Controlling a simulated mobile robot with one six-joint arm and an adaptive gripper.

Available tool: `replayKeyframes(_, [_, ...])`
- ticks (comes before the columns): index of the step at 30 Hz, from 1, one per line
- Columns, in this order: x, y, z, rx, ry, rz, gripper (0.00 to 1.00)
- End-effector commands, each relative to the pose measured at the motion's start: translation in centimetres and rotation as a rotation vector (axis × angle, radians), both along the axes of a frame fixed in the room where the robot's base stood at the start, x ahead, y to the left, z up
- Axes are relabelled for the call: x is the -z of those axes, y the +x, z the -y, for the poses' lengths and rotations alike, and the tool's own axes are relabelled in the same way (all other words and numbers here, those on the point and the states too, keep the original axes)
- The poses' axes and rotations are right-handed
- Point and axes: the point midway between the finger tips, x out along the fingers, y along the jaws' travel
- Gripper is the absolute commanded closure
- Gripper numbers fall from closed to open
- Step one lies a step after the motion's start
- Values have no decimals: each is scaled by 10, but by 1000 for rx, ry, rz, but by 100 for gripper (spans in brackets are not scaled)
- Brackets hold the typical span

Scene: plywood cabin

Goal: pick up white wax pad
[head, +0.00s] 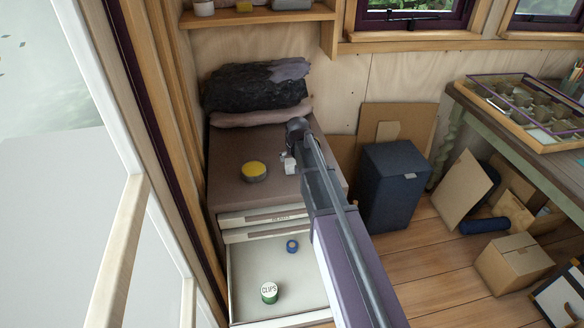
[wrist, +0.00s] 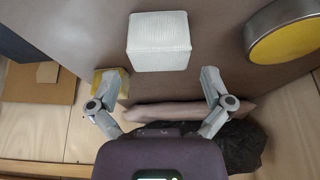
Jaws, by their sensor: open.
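The white wax pad (wrist: 158,41) is a pale, textured block on the brown cabinet top, at the upper middle of the wrist view. My gripper (wrist: 163,76) is open and empty. Its two fingertips stand apart, to the left and right below the pad in that view, with the pad not between them. In the head view my arm reaches over the cabinet top (head: 228,150), and a small pale shape shows beside its end; I cannot tell there what is pad and what is finger.
A round tin with a yellow top (head: 254,171) stands left of my arm's end. A yellowish block (wrist: 106,80) is partly behind the left finger. A dark, rough lump (head: 250,88) lies at the back. An open drawer (head: 243,262) below holds a green CLIPS tin (head: 269,292) and a blue one (head: 292,246).

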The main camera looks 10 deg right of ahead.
Motion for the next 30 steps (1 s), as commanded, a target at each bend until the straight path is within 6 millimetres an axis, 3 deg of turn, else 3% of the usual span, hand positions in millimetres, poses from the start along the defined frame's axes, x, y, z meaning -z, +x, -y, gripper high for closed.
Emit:
replayKeyframes(15, [39,19,1,0,0,0,0])
replayKeyframes(30, [43,21,1,0,0,0,0])
